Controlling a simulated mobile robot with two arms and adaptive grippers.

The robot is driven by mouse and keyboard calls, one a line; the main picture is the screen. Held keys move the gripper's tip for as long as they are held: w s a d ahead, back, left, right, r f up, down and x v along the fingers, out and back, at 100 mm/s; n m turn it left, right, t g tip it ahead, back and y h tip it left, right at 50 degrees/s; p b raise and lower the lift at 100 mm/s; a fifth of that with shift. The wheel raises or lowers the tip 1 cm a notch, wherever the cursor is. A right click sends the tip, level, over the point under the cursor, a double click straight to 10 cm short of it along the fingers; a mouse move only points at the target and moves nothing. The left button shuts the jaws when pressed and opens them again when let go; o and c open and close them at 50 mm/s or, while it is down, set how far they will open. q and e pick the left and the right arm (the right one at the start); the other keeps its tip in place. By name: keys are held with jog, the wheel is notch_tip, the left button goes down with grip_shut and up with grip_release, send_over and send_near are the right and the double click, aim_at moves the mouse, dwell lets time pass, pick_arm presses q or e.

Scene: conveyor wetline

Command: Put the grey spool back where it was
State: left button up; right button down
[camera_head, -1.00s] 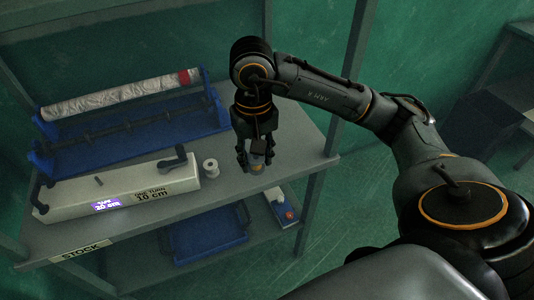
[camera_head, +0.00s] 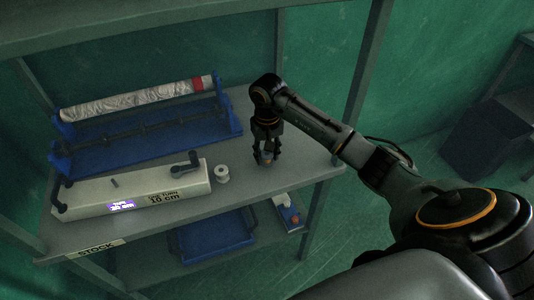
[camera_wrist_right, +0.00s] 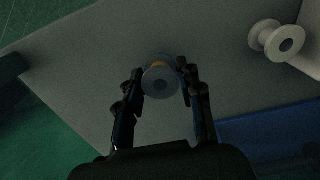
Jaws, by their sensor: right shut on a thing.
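The grey spool (camera_wrist_right: 160,84) is between the fingers of my right gripper (camera_wrist_right: 162,88) in the right wrist view, with a bit of orange winding showing. In the head view my right gripper (camera_head: 266,158) points down over the right part of the grey shelf top (camera_head: 240,205), shut on the spool, which is mostly hidden by the fingers. The spool is at or just above the shelf top; I cannot tell whether it touches. My left gripper is not in view.
A white spool (camera_head: 222,174) stands left of my right gripper, beside a white cranked box (camera_head: 140,192) marked 10 cm. A blue rack (camera_head: 150,150) with a wrapped roll (camera_head: 135,100) is behind. A blue tray (camera_head: 212,240) lies on the lower shelf.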

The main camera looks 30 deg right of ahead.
jog(key=shift+f, duration=0.65)
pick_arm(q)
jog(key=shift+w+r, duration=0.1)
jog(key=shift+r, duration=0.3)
pick_arm(e)
jog(key=shift+f, duration=0.1)
jog(key=shift+f, duration=0.15)
jog(key=c, duration=0.9)
grip_release()
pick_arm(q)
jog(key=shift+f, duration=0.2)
pick_arm(e)
jog(key=shift+o, duration=0.2)
